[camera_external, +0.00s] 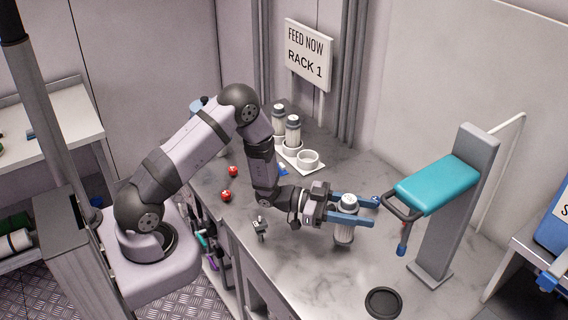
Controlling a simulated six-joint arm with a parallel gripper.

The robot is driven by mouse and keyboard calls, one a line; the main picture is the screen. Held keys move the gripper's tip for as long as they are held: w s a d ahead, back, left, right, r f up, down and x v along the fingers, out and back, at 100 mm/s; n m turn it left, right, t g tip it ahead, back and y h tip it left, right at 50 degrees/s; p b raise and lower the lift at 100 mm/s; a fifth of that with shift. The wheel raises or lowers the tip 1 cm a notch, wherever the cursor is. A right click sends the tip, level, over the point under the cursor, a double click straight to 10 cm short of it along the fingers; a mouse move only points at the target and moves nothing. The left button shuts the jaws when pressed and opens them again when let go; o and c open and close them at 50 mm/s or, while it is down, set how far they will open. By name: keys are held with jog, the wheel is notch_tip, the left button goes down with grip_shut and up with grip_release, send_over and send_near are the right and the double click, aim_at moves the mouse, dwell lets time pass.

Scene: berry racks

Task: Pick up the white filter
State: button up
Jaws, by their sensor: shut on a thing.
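A white filter (344,232) with a ribbed body and a grey and white cap stands upright to the right of my wrist. My gripper (369,211) reaches in from the left with its two blue fingers on either side of the filter, shut on it near its upper part. The fingers hide part of its upper body. I cannot tell whether its bottom touches the counter. Two similar filters (279,122) (292,131) stand upright in a white rack (315,169) at the back, beside an empty white cup (307,159).
A teal padded seat (437,184) on a grey post is close to the right of my fingers. A dark round disc (383,303) lies on the counter in front. Two red balls (233,171) (226,195) and a small metal piece (260,227) lie left. A "RACK 1" sign (305,54) stands behind.

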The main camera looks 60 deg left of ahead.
notch_tip(320, 180, up, 7)
jog(key=b, duration=0.1)
dwell(0.3)
jog(key=shift+r, duration=0.1)
